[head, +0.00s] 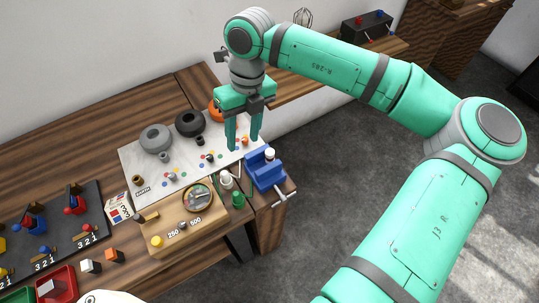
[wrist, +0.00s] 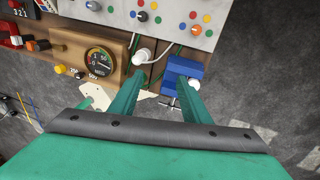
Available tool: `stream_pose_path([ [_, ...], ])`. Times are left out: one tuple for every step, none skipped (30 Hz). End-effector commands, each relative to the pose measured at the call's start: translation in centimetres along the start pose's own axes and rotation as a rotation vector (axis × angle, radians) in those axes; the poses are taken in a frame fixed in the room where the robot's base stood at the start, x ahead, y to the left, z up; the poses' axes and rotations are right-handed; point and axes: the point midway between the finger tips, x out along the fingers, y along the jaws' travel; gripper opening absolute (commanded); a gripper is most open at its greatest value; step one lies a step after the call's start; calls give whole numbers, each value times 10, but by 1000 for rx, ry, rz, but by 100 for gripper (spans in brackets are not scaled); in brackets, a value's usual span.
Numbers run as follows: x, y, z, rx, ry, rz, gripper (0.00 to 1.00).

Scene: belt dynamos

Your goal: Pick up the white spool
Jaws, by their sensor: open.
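A small white spool (head: 226,181) stands beside the right end of the wooden meter box, next to a green spool (head: 238,200). In the wrist view the white spool (wrist: 141,57) shows just beyond the tip of the left finger, with a white wire curving off to the right. My gripper (head: 245,147) is open and empty, its fingers pointing down. It appears above the bench; in the wrist view the space between its fingertips (wrist: 162,76) lies to the right of the white spool.
A blue vise (head: 265,170) with a white piece (head: 270,153) in it stands right of the spools. The wooden meter box (head: 183,217) is on the left. A pale board (head: 185,150) with grey, black and orange rings lies behind. The bench's right edge is close.

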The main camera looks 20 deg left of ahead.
Motion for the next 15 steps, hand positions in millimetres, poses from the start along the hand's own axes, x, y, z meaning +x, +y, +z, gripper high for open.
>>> stream_pose_path([
  [-6,-16,-6,24,19,-56,43],
  [-8,-24,-8,36,27,-82,43],
  [-12,-32,-11,49,38,-111,43],
  [-14,-38,-14,58,45,-132,43],
  [-16,-43,-15,66,51,-147,43],
  [-17,-47,-17,73,56,-163,43],
  [-18,-50,-18,78,59,-172,43],
  [-18,-52,-19,81,62,-178,43],
  [-15,-54,-20,84,64,-184,43],
  [-12,-55,-21,85,66,-186,43],
  [-9,-56,-21,86,67,-187,43],
  [-2,-57,-22,86,67,-186,43],
  [2,-58,-22,85,67,-185,43],
  [7,-58,-22,85,67,-185,43],
  [13,-60,-23,85,67,-185,43],
])
